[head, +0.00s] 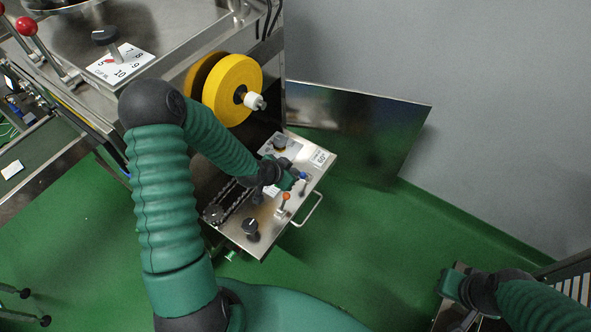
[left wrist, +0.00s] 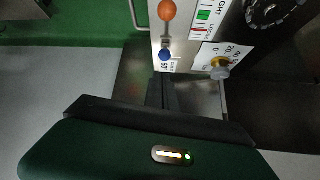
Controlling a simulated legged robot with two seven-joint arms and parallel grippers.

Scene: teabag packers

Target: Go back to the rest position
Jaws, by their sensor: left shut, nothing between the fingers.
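My left gripper (head: 297,180) is over the slanted metal control panel (head: 240,238), close to a lever with a blue knob (head: 303,174). In the left wrist view its dark fingers (left wrist: 162,92) are together with nothing between them, just below the blue knob (left wrist: 165,54) in the picture. I cannot tell whether they touch it. A lever with an orange knob (head: 286,196) stands beside it; the orange knob (left wrist: 167,10) also shows in the left wrist view. My right gripper (head: 446,284) is at the lower right, away from the panel; its fingers are not clear.
The panel carries black dials (head: 251,226) and a front handle (head: 310,210). A yellow roll (head: 232,90) is on the machine above it. Red-knobbed levers (head: 27,26) are at the upper left. Green floor (head: 350,240) is open between the panel and my right arm.

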